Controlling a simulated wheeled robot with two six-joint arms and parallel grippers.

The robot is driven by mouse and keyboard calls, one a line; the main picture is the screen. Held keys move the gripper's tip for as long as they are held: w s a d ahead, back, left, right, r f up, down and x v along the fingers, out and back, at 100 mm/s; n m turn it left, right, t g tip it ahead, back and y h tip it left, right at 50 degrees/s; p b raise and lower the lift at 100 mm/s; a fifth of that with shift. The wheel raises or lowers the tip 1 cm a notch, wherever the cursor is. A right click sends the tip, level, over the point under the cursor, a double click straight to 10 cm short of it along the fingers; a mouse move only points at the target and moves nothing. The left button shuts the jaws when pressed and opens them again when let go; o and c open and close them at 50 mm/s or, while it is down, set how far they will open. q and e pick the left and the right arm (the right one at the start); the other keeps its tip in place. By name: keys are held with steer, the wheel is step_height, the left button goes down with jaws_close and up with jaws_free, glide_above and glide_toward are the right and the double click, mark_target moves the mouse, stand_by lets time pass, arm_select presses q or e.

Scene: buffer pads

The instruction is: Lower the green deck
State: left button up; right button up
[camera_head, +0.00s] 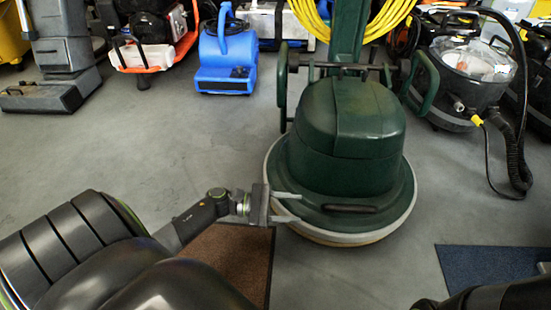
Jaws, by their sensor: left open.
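The green deck (345,150) is the round, dark green body of a floor machine. It has a pale rim around its base and stands on the grey floor right of centre. A dark handle bar (348,208) sits low on its front. My left gripper (287,207) is open at the deck's front left edge, its two light fingers pointing right toward the rim. I cannot tell whether they touch it. A dark part of my right arm shows at the bottom right corner; its gripper is out of the frame.
A brown mat (236,262) lies under my left arm and a blue mat (490,265) at the right. A blue blower (227,55), an orange-based machine (150,40) and a canister vacuum (470,70) with a black hose stand behind.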

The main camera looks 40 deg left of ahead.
arm_select(q)
steer(key=v, duration=0.4)
steer(key=shift+p, duration=0.3)
steer(key=shift+d, duration=0.1)
